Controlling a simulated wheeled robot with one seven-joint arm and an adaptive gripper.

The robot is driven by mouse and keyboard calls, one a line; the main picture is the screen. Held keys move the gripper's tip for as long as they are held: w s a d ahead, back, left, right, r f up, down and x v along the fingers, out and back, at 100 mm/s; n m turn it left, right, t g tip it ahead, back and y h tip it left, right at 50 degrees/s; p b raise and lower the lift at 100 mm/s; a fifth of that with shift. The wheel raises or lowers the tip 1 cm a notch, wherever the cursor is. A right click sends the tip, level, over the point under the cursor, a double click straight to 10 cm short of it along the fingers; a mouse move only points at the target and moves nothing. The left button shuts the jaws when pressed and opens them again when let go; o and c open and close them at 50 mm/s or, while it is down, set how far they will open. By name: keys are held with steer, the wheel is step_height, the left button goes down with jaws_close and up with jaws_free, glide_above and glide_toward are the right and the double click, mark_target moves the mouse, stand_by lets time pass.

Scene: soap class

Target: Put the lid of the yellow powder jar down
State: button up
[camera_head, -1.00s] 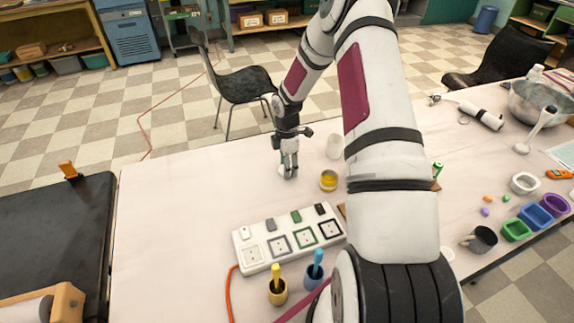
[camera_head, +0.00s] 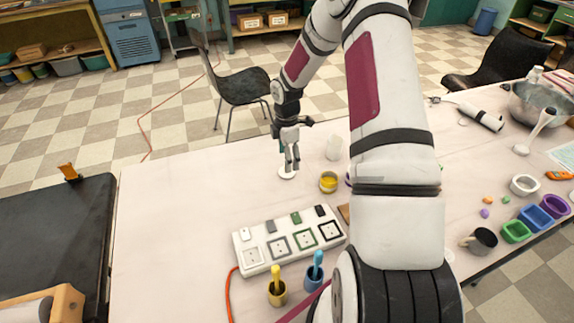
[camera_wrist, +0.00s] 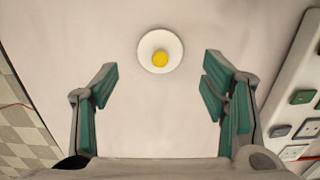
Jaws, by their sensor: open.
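The lid (camera_head: 287,174), a white disc, lies flat on the table just below my gripper (camera_head: 292,164). In the wrist view the lid (camera_wrist: 146,53) shows a yellow knob in its middle and lies ahead of the fingertips. My gripper (camera_wrist: 160,88) is open, with its green-padded fingers wide apart and nothing between them. It is above the lid and apart from it. The yellow powder jar (camera_head: 328,182) stands uncovered to the right of the lid, with yellow powder showing inside.
A white cup-like container (camera_head: 334,148) stands behind the jar. A white board with sockets and switches (camera_head: 262,253) lies in front. Two small pots (camera_head: 278,292) with a yellow and a blue tool stand nearer. The table left of the lid (camera_head: 180,220) is clear.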

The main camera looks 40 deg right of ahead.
steer(key=s+a+r+m+h, duration=0.1)
steer(key=s+a+r, duration=0.15)
steer(key=r, duration=0.65)
steer(key=s+a+r+m, duration=0.1)
steer(key=a+r+m, duration=0.15)
steer(key=r, duration=0.65)
steer(key=s+a+r+m+t+h, duration=0.1)
steer(key=s+a+r+m, duration=0.3)
steer(key=s+a+r, duration=0.45)
steer(key=s+a+r+m+t+y, duration=0.1)
steer(key=s+a+r+m, duration=0.2)
steer(key=s, duration=0.5)
steer(key=s+a+r+m+t+y, duration=0.1)
steer(key=s+a+r+m, duration=0.3)
steer(key=s, duration=0.5)
steer(key=shift+a+t, duration=0.55)
steer(key=shift+t, duration=0.15)
